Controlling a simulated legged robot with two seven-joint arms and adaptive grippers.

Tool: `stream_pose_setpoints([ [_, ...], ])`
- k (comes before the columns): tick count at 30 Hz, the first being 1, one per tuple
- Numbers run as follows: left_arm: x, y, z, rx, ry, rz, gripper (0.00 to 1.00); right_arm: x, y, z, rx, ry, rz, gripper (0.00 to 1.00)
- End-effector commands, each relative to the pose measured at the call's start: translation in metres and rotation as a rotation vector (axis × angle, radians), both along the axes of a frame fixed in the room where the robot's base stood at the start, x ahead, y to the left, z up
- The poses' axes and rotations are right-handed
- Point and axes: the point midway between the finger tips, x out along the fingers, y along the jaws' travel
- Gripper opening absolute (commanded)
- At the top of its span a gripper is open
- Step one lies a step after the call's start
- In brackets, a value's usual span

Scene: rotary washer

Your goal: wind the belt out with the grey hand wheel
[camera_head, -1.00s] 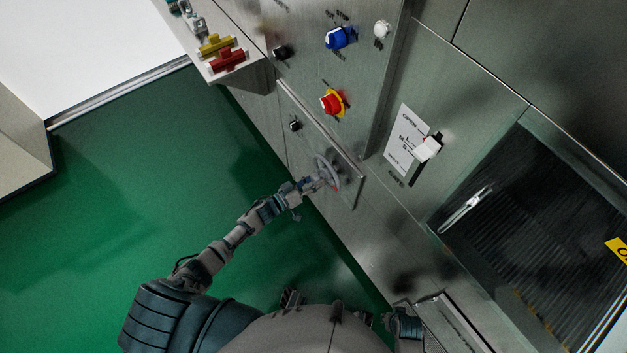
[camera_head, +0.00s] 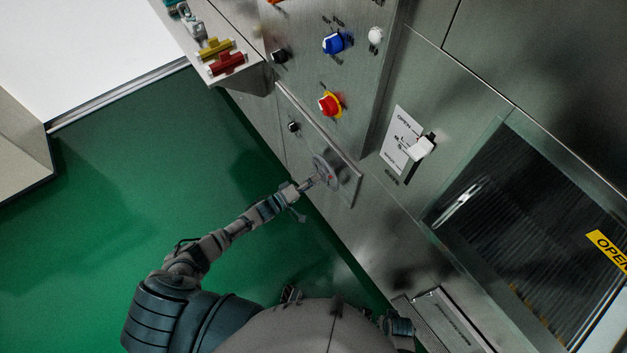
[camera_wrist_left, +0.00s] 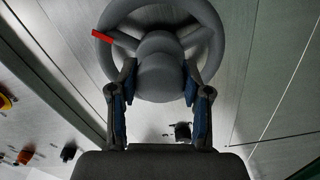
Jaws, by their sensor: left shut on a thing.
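The grey hand wheel (camera_head: 326,170) sits on the lower edge part of the steel machine front, with a small red mark on it. In the left wrist view the wheel (camera_wrist_left: 207,40) fills the top, its red mark on a spoke at upper left. My left gripper (camera_head: 312,183) reaches it from the left. In the left wrist view its two fingers (camera_wrist_left: 160,80) are shut on the wheel's round hub, one on each side. A dark ribbed surface (camera_head: 530,220) shows in the framed opening at right; I cannot tell if it is the belt. My right gripper does not show clearly.
Above the wheel are a red knob on yellow (camera_head: 329,104), a blue knob (camera_head: 334,43) and a black knob (camera_head: 294,127). A white lever (camera_head: 420,148) stands right of them. The green floor (camera_head: 110,200) is clear.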

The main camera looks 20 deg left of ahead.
Motion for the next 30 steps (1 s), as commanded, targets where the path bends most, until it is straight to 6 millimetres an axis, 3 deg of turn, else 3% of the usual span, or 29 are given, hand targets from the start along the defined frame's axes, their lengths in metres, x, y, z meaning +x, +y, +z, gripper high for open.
stream_pose_setpoints([
  [19,0.0028,0.0046,0.0002,-0.033,0.03,0.009,0.0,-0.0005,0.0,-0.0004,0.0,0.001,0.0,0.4],
  [20,0.0027,0.0046,0.0001,-0.033,0.03,0.009,0.55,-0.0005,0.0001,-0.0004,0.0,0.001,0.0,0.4],
  [22,0.0024,0.0041,-0.0001,-0.032,0.03,0.008,0.73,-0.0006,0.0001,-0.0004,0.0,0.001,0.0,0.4],
  [30,0.0004,0.0021,0.0004,-0.034,0.028,0.003,0.74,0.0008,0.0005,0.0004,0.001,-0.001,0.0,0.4],
])
